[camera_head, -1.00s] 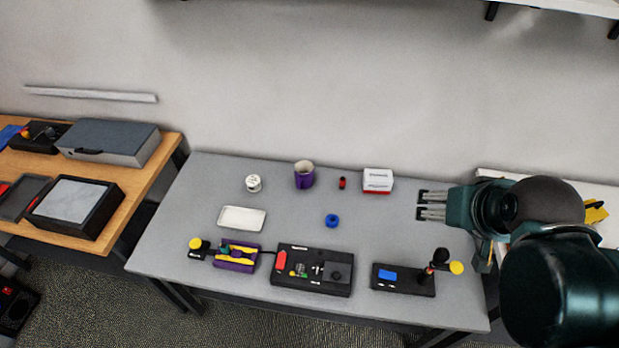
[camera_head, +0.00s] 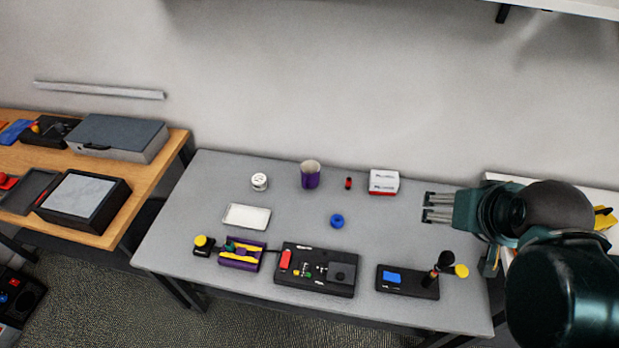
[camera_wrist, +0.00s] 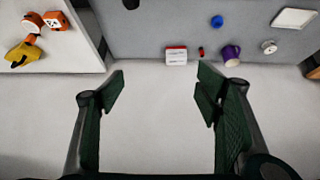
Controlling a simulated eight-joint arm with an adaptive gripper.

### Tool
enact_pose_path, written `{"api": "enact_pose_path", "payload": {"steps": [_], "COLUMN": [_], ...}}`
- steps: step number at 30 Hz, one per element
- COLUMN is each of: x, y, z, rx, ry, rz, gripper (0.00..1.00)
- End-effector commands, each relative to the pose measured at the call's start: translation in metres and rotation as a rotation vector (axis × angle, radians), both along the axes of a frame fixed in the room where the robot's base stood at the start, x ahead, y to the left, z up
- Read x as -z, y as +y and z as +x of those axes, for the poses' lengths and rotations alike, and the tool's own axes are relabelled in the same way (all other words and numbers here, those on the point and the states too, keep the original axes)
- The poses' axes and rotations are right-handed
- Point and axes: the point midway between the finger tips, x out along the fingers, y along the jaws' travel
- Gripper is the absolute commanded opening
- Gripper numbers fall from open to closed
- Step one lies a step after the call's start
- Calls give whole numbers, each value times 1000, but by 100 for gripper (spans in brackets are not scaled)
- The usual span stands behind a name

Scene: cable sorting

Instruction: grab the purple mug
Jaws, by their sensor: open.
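The purple mug (camera_head: 311,176) stands upright at the back of the grey table, with its pale inside showing. It also shows in the wrist view (camera_wrist: 231,54), right of centre, just beyond the right finger. My gripper (camera_head: 427,207) is at the right side of the table, well to the right of the mug, with its fingers pointing left. In the wrist view my gripper (camera_wrist: 160,85) has its two fingers wide apart with nothing between them. I cannot make out the mug's handle in the head view.
A red and white box (camera_head: 384,181) and a small red item (camera_head: 348,183) lie between mug and gripper. A white cup-like item (camera_head: 260,181), white tray (camera_head: 247,216) and blue ring (camera_head: 337,221) are nearby. Black devices (camera_head: 316,271) line the front edge. A wall stands behind.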

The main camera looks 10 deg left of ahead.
Motion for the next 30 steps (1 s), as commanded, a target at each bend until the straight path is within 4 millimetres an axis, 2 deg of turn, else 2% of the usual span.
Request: {"api": "enact_pose_path", "payload": {"steps": [5,11,30], "x": [0,0,12], "y": [1,7,52], "z": [2,15,101], "rx": [-1,-1,12], "ry": [2,11,72], "rz": [1,5,28], "gripper": [64,64,64]}}
